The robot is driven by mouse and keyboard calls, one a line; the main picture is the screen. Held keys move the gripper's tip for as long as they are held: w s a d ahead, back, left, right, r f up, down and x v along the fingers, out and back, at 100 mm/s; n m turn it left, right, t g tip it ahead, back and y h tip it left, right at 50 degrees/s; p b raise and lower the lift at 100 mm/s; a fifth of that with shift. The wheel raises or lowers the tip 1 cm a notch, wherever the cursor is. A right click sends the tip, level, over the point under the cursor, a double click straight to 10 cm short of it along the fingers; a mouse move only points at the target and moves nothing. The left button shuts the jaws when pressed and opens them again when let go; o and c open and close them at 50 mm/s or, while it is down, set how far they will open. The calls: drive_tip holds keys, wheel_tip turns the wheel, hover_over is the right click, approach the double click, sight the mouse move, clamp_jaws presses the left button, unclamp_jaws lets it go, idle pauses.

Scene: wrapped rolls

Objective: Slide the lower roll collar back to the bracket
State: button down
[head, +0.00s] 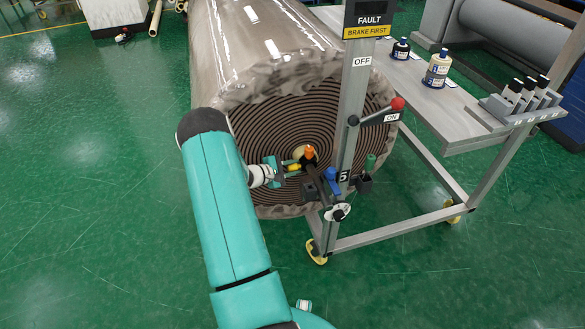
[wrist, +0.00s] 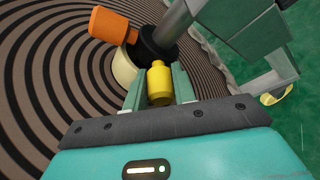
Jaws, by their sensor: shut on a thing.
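The black roll collar (head: 309,164) sits around a bar in front of the hub of the big wrapped roll (head: 245,130). It also shows in the wrist view (wrist: 155,50) around a grey shaft (wrist: 177,27). An orange knob (wrist: 108,25) sticks out on its left and a yellow knob (wrist: 160,86) points toward me. My gripper (wrist: 158,92) is shut on the yellow knob, one finger on each side. In the head view my gripper (head: 286,171) reaches in from the left. The likely bracket (head: 343,176) is on the post by the "5" label; its exact shape is unclear.
A grey post (head: 353,110) rises right of the collar, with a red-knobbed lever (head: 397,103) and a FAULT sign (head: 367,18). A grey bench (head: 440,105) stands right. Green floor lies open at left.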

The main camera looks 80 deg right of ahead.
drive_tip(key=shift+s+a, duration=0.35)
drive_tip(key=shift+a, duration=0.25)
drive_tip(key=shift+s+a, duration=0.3)
drive_tip(key=shift+a, duration=0.25)
drive_tip(key=c, duration=1.1)
unclamp_jaws()
drive_tip(key=shift+c, duration=0.2)
drive_tip(key=v, duration=1.4)
drive_tip(key=shift+d, duration=0.1)
